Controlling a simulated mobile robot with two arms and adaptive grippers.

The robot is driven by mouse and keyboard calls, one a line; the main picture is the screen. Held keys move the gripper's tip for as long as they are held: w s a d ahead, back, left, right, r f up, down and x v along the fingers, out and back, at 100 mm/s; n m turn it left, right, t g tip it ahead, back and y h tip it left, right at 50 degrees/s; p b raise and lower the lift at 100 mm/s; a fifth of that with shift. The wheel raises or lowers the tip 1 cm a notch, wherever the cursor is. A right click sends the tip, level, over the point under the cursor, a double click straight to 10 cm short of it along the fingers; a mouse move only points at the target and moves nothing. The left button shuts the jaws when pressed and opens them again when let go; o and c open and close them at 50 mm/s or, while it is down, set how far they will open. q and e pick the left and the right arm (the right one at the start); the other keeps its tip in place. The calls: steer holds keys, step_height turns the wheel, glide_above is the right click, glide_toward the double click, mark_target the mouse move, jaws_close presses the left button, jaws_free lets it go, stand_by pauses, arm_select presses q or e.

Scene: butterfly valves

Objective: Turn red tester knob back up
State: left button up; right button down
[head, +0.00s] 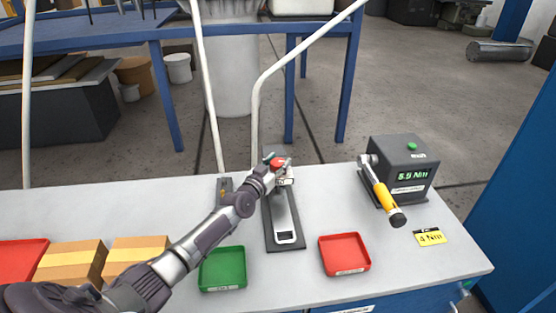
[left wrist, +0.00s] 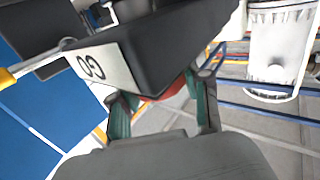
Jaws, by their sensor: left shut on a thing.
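The red tester knob (head: 277,162) is at the top of the tester near the far edge of the bench. The tester has a dark base plate (head: 291,245) and a pale label near the knob. My left gripper (head: 272,166) reaches in from the left and is shut on the knob. In the left wrist view the red knob (left wrist: 174,99) shows partly between the two green-lined fingers, the rest hidden by a dark block with a "GO" label (left wrist: 95,68). The knob's exact angle cannot be told. My right gripper is not in view.
A green tray (head: 223,268) and a red tray (head: 345,254) lie in front of the tester. A torque meter (head: 407,160) reading 5.5 Nm stands right, with a yellow-handled wrench (head: 382,191) against it. Cardboard boxes (head: 72,260) are at left. White pipes rise behind the tester.

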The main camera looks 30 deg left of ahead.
arm_select(q)
steer(key=o, duration=1.2)
steer(key=shift+a+r, duration=0.1)
steer(key=shift+s, duration=0.15)
steer(key=shift+s, duration=0.25)
steer(key=s, duration=1.1)
steer(key=shift+s, duration=0.15)
